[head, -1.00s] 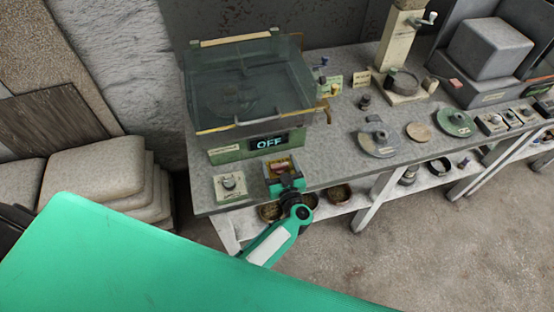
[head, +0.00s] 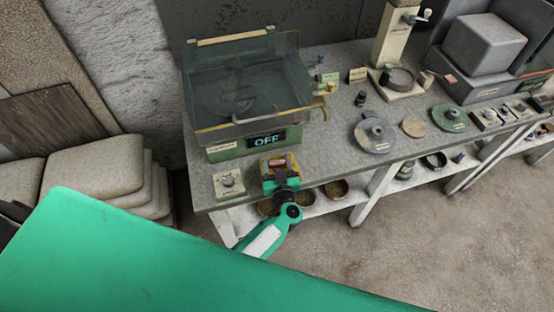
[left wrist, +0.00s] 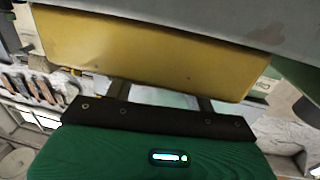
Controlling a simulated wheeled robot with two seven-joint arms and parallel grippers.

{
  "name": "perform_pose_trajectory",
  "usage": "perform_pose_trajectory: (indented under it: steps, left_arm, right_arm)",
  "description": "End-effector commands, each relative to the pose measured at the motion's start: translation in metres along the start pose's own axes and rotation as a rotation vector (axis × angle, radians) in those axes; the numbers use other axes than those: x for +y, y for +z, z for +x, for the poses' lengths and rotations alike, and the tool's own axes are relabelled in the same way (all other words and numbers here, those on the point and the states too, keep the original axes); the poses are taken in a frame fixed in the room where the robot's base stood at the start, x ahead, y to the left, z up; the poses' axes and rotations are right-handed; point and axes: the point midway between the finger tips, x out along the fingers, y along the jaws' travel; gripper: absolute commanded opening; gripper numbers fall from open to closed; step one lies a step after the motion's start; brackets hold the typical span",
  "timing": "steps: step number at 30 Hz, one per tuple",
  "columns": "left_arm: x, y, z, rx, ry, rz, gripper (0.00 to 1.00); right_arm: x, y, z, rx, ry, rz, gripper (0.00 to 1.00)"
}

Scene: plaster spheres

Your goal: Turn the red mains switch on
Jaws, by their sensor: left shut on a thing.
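The red mains switch sits in a small yellow box (head: 280,162) at the front edge of the bench, below the machine whose display (head: 266,140) reads OFF. My left gripper (head: 281,178) is at the front of this box, shut on the switch; the gripper hides most of it, so its position cannot be told. In the left wrist view the yellow housing (left wrist: 150,55) fills the upper middle, and my fingers (left wrist: 160,93) reach in behind its lower edge. The right gripper is not in view.
A switch plate with a round knob (head: 229,182) lies just left of the box. The glass-sided machine (head: 245,85) stands behind. Discs, such as a grey one (head: 374,135), lie to the right. Bowls (head: 336,190) stand on the shelf below.

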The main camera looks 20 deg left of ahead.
Motion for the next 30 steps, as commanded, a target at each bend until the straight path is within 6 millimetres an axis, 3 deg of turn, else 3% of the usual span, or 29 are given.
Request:
perform_pose_trajectory:
  steps: [4, 11, 21, 30]
  left_arm:
    - [-0.002, -0.002, 0.0, -0.004, 0.118, 0.005, 0.32]
    - [-0.002, 0.001, 0.0, -0.002, 0.336, 0.007, 0.32]
    - [-0.002, 0.005, 0.001, 0.0, 0.615, 0.006, 0.32]
    - [-0.001, 0.004, 0.0, -0.002, 0.752, 0.005, 0.32]
  right_arm:
    - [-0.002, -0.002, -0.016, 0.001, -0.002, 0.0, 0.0]
    - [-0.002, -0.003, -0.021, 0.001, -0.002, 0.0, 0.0]
    - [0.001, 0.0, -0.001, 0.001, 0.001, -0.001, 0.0]
    - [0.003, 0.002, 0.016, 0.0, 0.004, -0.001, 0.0]
